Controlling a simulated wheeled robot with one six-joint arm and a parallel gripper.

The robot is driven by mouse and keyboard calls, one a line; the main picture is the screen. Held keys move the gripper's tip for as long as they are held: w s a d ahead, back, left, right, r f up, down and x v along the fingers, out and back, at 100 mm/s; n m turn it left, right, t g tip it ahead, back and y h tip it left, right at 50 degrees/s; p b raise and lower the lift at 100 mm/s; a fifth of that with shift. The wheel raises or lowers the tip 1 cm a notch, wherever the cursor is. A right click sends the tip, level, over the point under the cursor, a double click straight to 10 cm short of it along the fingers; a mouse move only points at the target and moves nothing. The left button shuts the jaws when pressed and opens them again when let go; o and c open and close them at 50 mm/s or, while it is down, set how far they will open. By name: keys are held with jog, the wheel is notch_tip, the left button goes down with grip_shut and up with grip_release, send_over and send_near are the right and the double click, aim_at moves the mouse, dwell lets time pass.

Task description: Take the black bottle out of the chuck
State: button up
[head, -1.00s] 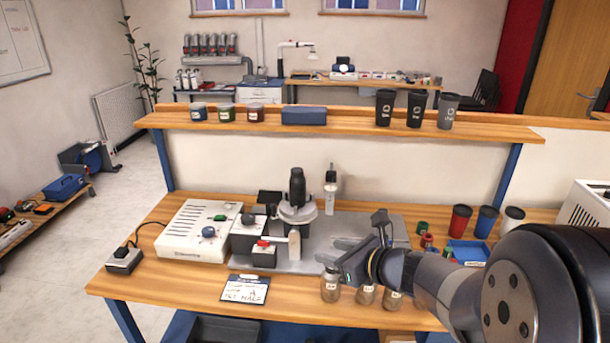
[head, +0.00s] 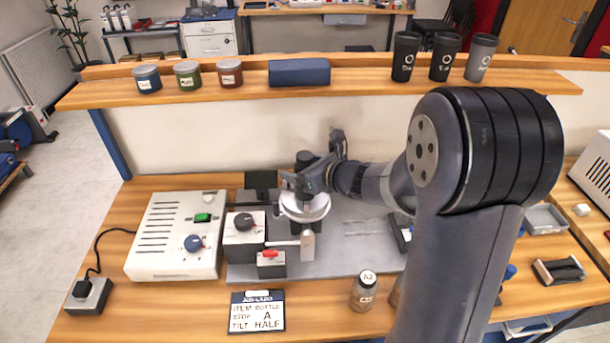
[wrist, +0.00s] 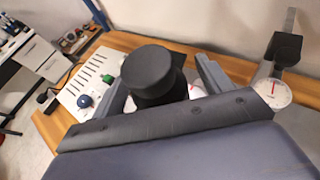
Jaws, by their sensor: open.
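The black bottle (head: 304,158) stands upright in the round silver chuck (head: 318,212) of the marking machine. In the wrist view the bottle (wrist: 152,72) shows its wide round cap and darker neck. My gripper (head: 306,184) is at the bottle, just above the chuck, and hides part of it in the head view. In the wrist view my gripper (wrist: 162,78) is open, with one finger on each side of the bottle. A gap shows on the right side; contact on the left cannot be told. The bottle's lower part is hidden.
A white control box (head: 178,235) stands left of the chuck. A small box with a red switch (head: 270,262) is in front. A job card (head: 257,311) and a small bottle (head: 363,290) are near the front edge. A shelf (head: 230,93) runs behind.

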jog(key=shift+w+a+f, duration=0.25)
jog(key=shift+w+a, duration=0.05)
jog(key=shift+w, duration=0.05)
jog(key=shift+c, duration=0.5)
jog(key=c, duration=1)
